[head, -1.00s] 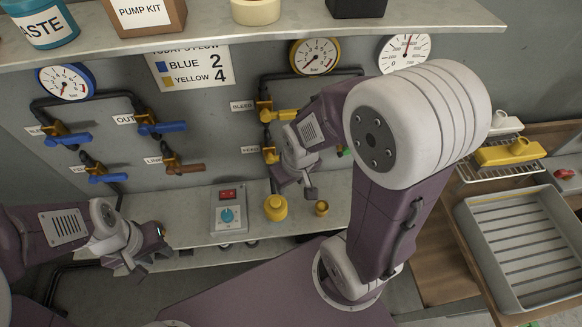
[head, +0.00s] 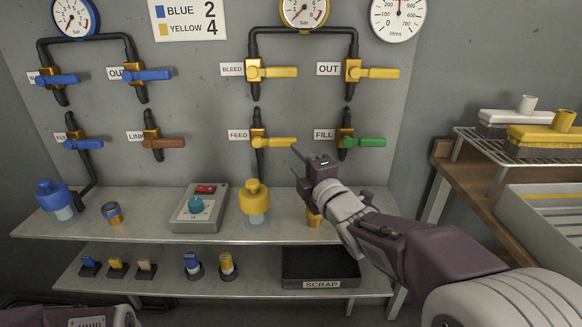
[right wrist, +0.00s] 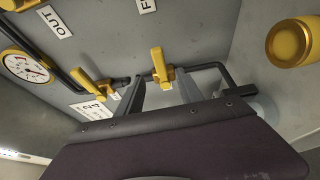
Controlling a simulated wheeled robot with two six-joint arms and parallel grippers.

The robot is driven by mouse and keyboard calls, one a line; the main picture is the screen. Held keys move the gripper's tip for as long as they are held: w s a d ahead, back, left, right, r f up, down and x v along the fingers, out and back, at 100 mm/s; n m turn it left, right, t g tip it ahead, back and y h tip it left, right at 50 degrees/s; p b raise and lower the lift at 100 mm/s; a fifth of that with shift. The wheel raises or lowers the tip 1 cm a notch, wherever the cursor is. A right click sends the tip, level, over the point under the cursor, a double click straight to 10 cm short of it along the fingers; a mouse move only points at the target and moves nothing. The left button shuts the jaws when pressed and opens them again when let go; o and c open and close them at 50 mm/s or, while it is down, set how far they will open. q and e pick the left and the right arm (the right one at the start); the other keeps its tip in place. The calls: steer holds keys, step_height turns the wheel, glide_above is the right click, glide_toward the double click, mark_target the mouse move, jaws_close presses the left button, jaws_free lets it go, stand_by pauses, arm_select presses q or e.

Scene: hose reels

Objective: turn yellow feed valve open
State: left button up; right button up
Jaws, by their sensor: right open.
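The yellow feed valve (head: 260,141) is on the wall panel beside the FEED label (head: 238,135). Its yellow handle (head: 282,142) points right, crosswise to its vertical pipe. My right gripper (head: 299,166) is open, just right of and slightly below the handle tip. In the right wrist view the feed handle (right wrist: 158,63) shows beyond and between the spread fingers of my right gripper (right wrist: 162,84), with no visible contact. My left arm shows only at the bottom left edge of the head view; its gripper is out of view.
The green FILL handle (head: 368,142) is close above my right gripper. The yellow BLEED handle (head: 282,72) is above the feed valve. Below are a yellow-capped bottle (head: 255,203), a control box (head: 200,208) and a small yellow cup (head: 313,217) on the shelf (head: 140,226).

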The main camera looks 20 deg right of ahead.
mark_target(284, 144)
steer(key=w, duration=0.6)
steer(key=w+a+b, duration=0.1)
steer(key=w, duration=0.2)
steer(key=shift+w, duration=0.1)
jaws_close()
stand_by(1.1)
